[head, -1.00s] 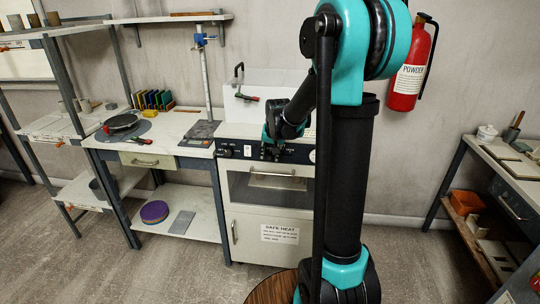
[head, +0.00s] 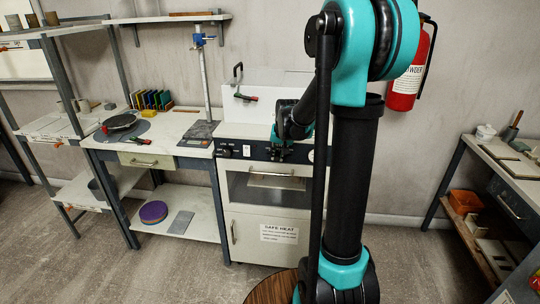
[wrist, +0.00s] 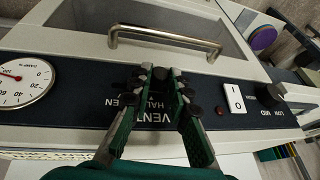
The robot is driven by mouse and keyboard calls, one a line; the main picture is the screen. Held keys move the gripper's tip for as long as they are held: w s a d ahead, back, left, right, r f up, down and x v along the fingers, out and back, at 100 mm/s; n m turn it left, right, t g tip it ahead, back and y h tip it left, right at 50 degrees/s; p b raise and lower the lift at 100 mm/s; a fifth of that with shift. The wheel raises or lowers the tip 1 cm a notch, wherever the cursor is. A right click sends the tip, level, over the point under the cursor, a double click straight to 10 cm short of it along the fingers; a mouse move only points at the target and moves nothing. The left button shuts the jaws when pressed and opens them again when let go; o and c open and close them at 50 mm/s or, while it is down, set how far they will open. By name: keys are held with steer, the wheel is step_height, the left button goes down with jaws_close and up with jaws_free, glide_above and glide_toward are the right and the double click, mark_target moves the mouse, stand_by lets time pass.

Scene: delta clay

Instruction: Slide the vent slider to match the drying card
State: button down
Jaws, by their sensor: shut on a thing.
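The cabinet's dark control panel (wrist: 75,92) carries the word VENT, with HALF above it and letters ending in EN to the left. My gripper (wrist: 160,74) is shut over this vent scale; it also shows in the head view (head: 279,150) at the panel front. The vent slider is between the fingertips and mostly hidden by them, so its exact mark cannot be read. The fingertips are just beyond HALF, on the handle side. A white SAFE HEAT notice (head: 279,233) is on the lower door. I cannot make out a drying card.
A metal door handle (wrist: 165,37) runs close beyond the fingertips. A round white dial (wrist: 25,82) is at the panel's left. A white rocker switch (wrist: 234,97) and a black knob (wrist: 271,95) are at its right. A workbench (head: 175,130) stands left of the cabinet.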

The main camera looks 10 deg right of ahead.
steer(key=d, duration=0.1)
steer(key=s+d, duration=0.1)
steer(key=d, duration=0.2)
steer(key=shift+s+d, duration=0.25)
steer(key=shift+d, duration=0.05)
steer(key=c, duration=1.4)
jaws_free()
steer(key=shift+d, duration=0.1)
steer(key=shift+r, duration=0.1)
steer(key=v, duration=1.2)
steer(key=s+a+f+n, duration=0.1)
steer(key=s+f, duration=0.5)
steer(key=s, duration=0.1)
steer(key=s+a+f+n, duration=0.1)
steer(key=s+a+f, duration=0.1)
steer(key=s+f, duration=0.4)
steer(key=s+a+f+n, duration=0.1)
steer(key=s+a+f, duration=0.1)
steer(key=s+f, duration=0.4)
steer(key=shift+s+g+h, duration=0.3)
steer(key=shift+s, duration=1.65)
